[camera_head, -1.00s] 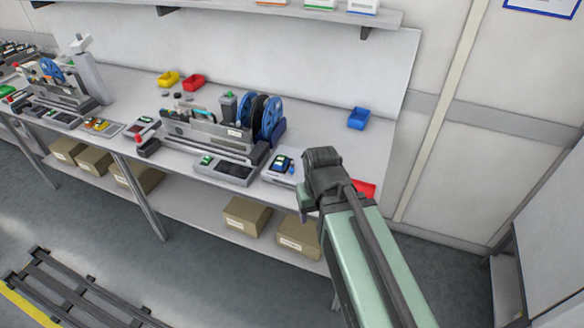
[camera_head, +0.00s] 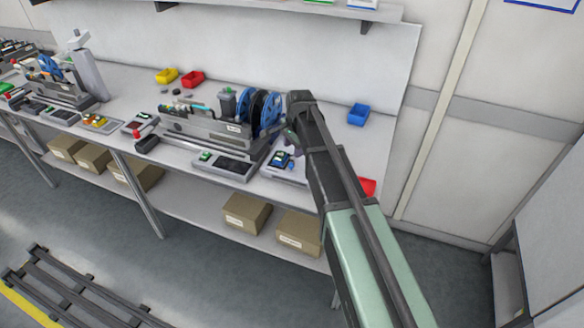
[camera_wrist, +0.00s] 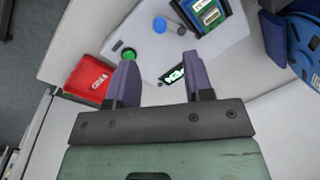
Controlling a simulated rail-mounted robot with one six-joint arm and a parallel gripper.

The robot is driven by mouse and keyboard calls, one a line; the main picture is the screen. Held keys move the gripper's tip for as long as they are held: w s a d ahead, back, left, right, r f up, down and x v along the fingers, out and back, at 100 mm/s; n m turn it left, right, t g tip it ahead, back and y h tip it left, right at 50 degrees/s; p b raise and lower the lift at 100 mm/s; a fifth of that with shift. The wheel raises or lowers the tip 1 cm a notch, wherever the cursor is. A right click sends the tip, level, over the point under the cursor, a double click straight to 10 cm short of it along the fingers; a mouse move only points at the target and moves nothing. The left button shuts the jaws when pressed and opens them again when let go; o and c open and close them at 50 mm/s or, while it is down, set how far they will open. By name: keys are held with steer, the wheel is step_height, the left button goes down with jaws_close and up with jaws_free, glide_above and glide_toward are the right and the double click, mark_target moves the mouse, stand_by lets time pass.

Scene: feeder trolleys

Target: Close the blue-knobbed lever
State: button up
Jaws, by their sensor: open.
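A blue knob (camera_wrist: 160,25) shows in the wrist view on a light grey fixture plate (camera_wrist: 150,65), beyond my fingertips. A thin dark rod runs from near it toward a dark spot on the plate; which way the lever stands is hard to tell. In the head view the blue knob (camera_head: 291,166) is small, at the right end of the fixture. My gripper (camera_wrist: 158,72) is open and empty, its two purple fingers pointing toward the plate. A green knob (camera_wrist: 128,53) is just beyond the left fingertip. My arm partly hides the gripper in the head view.
A green circuit board (camera_wrist: 209,14) lies in a dark holder by the blue knob. A red bin (camera_wrist: 88,78) is left of the plate. Blue reels (camera_head: 272,112) stand left of my arm, and a blue bin (camera_head: 358,117) sits right on the bench.

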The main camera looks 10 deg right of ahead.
mark_target(292, 164)
steer(key=f+b, duration=0.4)
steer(key=f, duration=0.1)
steer(key=w+f+b, duration=0.1)
steer(key=f+b, duration=0.1)
steer(key=f, duration=0.1)
steer(key=shift+a+f+b, duration=0.15)
steer(key=shift+a+b, duration=0.1)
steer(key=shift+b, duration=0.1)
steer(key=shift+c, duration=0.3)
jaws_close()
